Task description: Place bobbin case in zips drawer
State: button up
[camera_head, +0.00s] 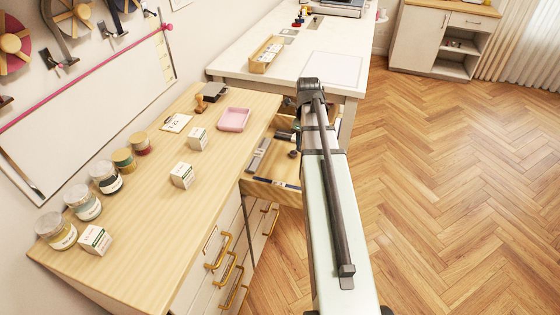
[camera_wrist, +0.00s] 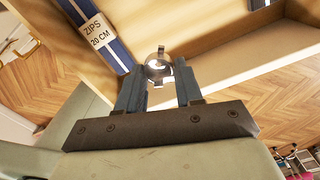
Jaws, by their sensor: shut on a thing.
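A small round silvery metal piece, the bobbin case (camera_wrist: 157,62), is between the fingertips of my gripper (camera_wrist: 160,76) in the wrist view. The gripper is shut on it. A dark blue strip with a cream label reading "ZIPS 20 CM" (camera_wrist: 98,32) lies just left of the fingertips. A light wooden drawer wall (camera_wrist: 245,68) runs beside and beyond the bobbin case. In the head view an open wooden drawer (camera_head: 270,190) holds a grey strip and several small dark items. My arm hides its right part, the gripper and the bobbin case there.
The wooden cabinet top (camera_head: 140,220) carries jars, small white boxes, a pink tray (camera_head: 234,119) and a stamp (camera_head: 201,104). Shut drawers with brass handles (camera_head: 222,250) sit below. A white table (camera_head: 300,75) stands behind. The floor at right is clear.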

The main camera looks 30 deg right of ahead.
jog(key=shift+m, duration=0.9)
jog(key=shift+s+d+f, duration=0.1)
jog(key=shift+s+f, duration=0.45)
jog(key=shift+f, duration=1.55)
jog(key=shift+s+d+f, duration=0.1)
jog(key=shift+s+f, duration=0.4)
jog(key=shift+f, duration=1.55)
jog(key=shift+s+d+f, duration=0.1)
jog(key=shift+s+f, duration=0.45)
jog(key=shift+f, duration=1.55)
jog(key=o, duration=1)
jog(key=shift+f, duration=0.1)
notch_tip(320, 180, up, 12)
